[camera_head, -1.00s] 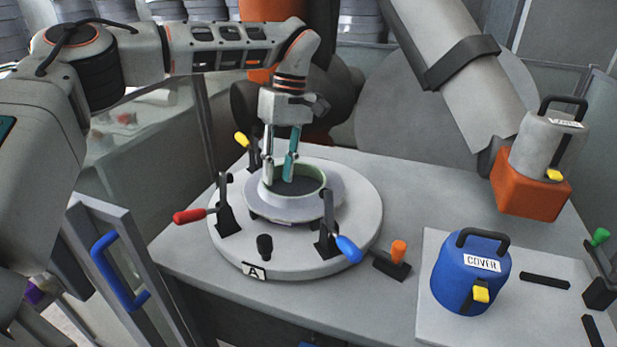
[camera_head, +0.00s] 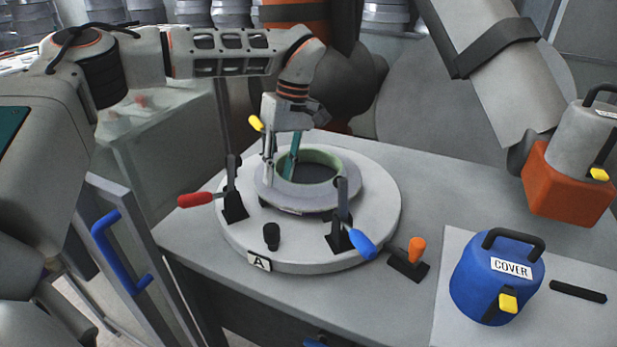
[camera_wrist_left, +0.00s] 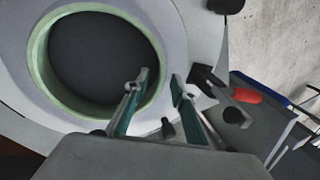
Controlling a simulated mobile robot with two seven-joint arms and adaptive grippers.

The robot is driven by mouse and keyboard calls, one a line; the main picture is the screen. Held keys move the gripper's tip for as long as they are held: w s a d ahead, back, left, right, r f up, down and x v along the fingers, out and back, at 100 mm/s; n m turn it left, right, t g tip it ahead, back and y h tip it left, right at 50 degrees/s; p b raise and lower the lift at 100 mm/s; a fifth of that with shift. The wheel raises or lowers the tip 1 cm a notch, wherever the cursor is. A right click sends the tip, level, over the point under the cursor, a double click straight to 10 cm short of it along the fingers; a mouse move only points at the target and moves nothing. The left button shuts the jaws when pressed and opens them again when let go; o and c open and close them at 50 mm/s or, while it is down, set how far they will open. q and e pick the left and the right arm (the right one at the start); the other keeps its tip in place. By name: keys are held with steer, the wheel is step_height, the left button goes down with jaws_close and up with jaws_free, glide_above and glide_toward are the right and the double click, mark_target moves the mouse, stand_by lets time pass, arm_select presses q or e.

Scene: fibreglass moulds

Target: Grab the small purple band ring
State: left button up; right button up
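No clearly purple ring shows. A pale, slightly lavender grey ring (camera_head: 258,187) with a green inner rim lies on the round grey plate (camera_head: 385,215) marked A. The ring also shows in the wrist view (camera_wrist_left: 178,40), around a dark centre. My left gripper (camera_head: 280,172) points down at the ring's left side. In the wrist view its two teal fingers (camera_wrist_left: 160,80) are apart, one over the dark opening and one over the pale flange, with the green rim between. Contact with the ring cannot be told. My right gripper is not in view.
Toggle clamps with red (camera_head: 195,200), blue (camera_head: 362,244) and yellow (camera_head: 256,123) handles stand around the ring. An orange-knobbed piece (camera_head: 415,252) and a blue COVER canister (camera_head: 480,280) are to the right. A grey canister (camera_head: 585,140) is by an orange block (camera_head: 565,190).

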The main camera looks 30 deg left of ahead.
arm_select(q)
steer(key=shift+r, duration=0.1)
jaws_close()
